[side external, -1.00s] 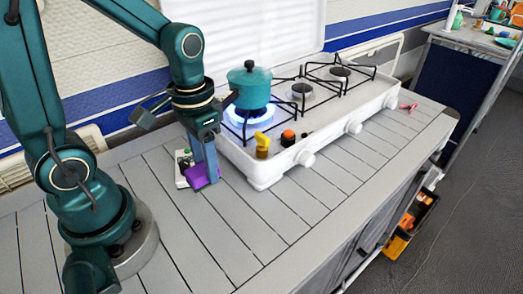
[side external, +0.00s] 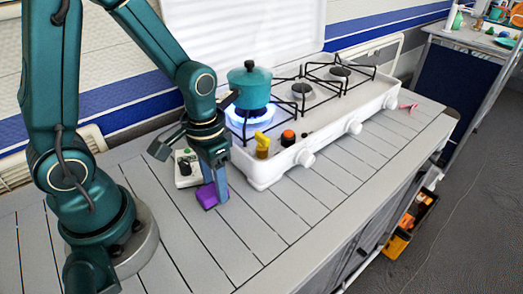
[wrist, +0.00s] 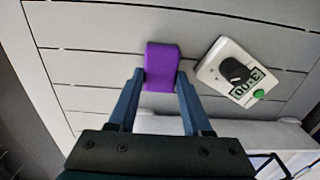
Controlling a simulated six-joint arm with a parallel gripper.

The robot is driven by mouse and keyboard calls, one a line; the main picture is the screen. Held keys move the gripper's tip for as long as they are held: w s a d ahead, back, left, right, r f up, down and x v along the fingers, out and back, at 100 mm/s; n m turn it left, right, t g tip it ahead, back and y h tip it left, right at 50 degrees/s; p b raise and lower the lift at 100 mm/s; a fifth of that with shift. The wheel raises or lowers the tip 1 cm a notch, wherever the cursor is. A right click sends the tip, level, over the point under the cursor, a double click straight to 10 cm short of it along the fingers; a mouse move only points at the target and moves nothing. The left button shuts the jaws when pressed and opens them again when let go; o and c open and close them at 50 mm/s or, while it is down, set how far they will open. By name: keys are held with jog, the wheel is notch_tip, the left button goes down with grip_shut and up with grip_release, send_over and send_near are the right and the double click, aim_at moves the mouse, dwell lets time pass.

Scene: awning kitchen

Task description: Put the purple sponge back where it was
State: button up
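The purple sponge (side external: 207,195) is at the tip of my gripper (side external: 217,194), low over the grey slatted counter in front of the white timer. In the wrist view, the sponge (wrist: 162,66) sits between my two blue fingertips (wrist: 161,77), which close on its left and right sides. Its far end sticks out beyond the fingers. My gripper points down. I cannot tell for certain whether the sponge touches the counter.
A white timer (wrist: 236,70) with a black dial and green button lies beside the sponge. The white stove (side external: 262,172) stands to the right, with a teal pot (side external: 250,88) over a lit blue flame and a yellow figure (side external: 262,146) at its edge. The counter in front is clear.

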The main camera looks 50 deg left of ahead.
aim_at(209, 196)
jog(key=shift+o, duration=0.4)
jog(key=shift+r, duration=0.55)
jog(key=s+d+r+t, duration=0.1)
jog(key=s+r+t, duration=0.1)
jog(key=r, duration=0.4)
jog(key=s+r+t, duration=0.2)
jog(key=r+t, duration=0.1)
jog(key=r, duration=0.4)
jog(key=shift+d+t, duration=0.3)
jog(key=shift+d, duration=0.1)
jog(key=shift+r, duration=0.1)
dwell(0.5)
